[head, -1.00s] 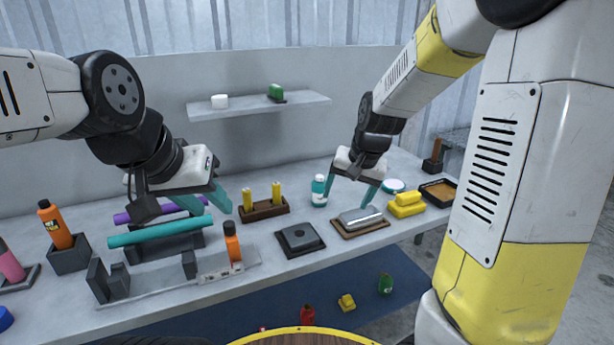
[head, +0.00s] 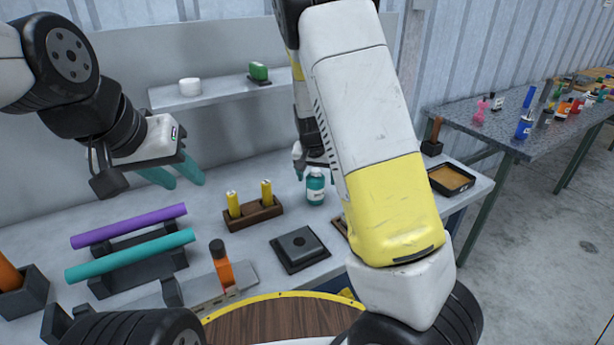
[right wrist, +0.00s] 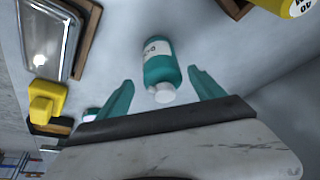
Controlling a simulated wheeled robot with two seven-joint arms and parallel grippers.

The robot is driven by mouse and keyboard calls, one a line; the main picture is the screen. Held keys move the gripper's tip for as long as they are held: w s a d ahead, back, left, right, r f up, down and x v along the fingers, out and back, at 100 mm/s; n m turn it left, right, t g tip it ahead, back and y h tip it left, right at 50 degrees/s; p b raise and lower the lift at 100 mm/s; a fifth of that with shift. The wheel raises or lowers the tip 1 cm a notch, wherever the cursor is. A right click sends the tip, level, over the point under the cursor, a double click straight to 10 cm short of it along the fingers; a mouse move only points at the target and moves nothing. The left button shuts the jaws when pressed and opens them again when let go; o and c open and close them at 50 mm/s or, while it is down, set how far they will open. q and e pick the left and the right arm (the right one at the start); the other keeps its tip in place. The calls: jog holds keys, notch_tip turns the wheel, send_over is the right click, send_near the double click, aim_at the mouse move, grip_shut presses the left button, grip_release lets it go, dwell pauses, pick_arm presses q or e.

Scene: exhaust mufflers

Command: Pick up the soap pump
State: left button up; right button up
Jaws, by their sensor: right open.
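A teal bottle with a white label and white top, which looks like the soap pump (head: 316,190), stands upright at the back of the workbench. In the right wrist view the bottle (right wrist: 160,66) lies between the two teal fingers of my right gripper (right wrist: 160,80), with a gap on each side. My right gripper is open and empty. My left gripper (head: 187,181) is open and empty above the back left of the bench, far from the bottle.
A wooden block with yellow cylinders (head: 253,216) stands left of the bottle. A dark square plate (head: 299,248) lies in front. A wooden tray (head: 452,179) is at the right end. A shelf (head: 225,93) hangs behind. Another table (head: 500,121) holds several small items.

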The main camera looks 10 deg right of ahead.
jog(key=x, duration=0.5)
jog(key=shift+w+a+f, duration=0.1)
jog(key=shift+a+f, duration=0.05)
jog(key=shift+f, duration=0.2)
jog(key=c, duration=1.6)
jog(key=shift+r, duration=0.15)
